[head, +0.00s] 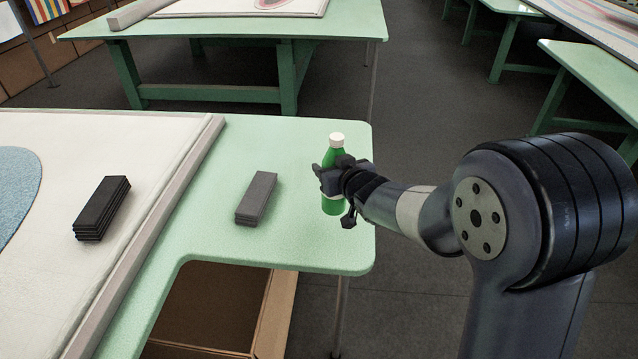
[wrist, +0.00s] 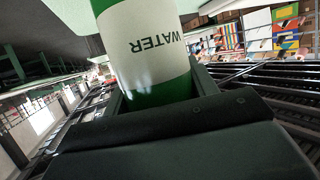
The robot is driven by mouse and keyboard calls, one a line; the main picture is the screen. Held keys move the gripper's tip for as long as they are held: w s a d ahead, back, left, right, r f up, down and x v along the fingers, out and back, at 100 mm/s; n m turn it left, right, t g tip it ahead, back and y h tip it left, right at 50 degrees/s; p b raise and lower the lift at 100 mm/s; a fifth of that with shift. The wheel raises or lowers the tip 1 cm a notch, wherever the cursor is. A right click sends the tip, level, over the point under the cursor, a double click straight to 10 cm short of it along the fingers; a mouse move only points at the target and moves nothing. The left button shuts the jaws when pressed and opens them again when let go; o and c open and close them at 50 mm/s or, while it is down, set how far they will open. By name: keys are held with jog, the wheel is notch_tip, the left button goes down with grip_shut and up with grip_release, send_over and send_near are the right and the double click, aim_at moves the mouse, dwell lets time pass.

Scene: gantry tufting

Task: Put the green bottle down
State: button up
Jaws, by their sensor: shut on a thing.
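The green bottle (head: 331,204) has a white cap and stands upright at the right end of the pale green table (head: 290,145). My gripper (head: 336,180) reaches in from the right and is shut around the bottle's middle. In the wrist view the bottle (wrist: 150,45) fills the upper middle, with a white label reading WATER, between the jaws. The bottle's base is close to the tabletop; I cannot tell whether it touches.
A grey block (head: 257,198) lies on the table left of the bottle. A black stack (head: 102,208) lies on the white framed panel (head: 130,140) further left. The table's right edge is close to the bottle. Green tabletop between block and bottle is clear.

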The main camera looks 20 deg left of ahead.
jog(key=shift+f, duration=3.05)
jog(key=o, duration=0.9)
jog(key=shift+d+f+b, duration=0.1)
jog(key=shift+f+b, duration=0.05)
jog(key=shift+b, duration=0.2)
jog(key=o, duration=0.5)
jog(key=shift+r, duration=0.25)
jog(key=v, duration=1.2)
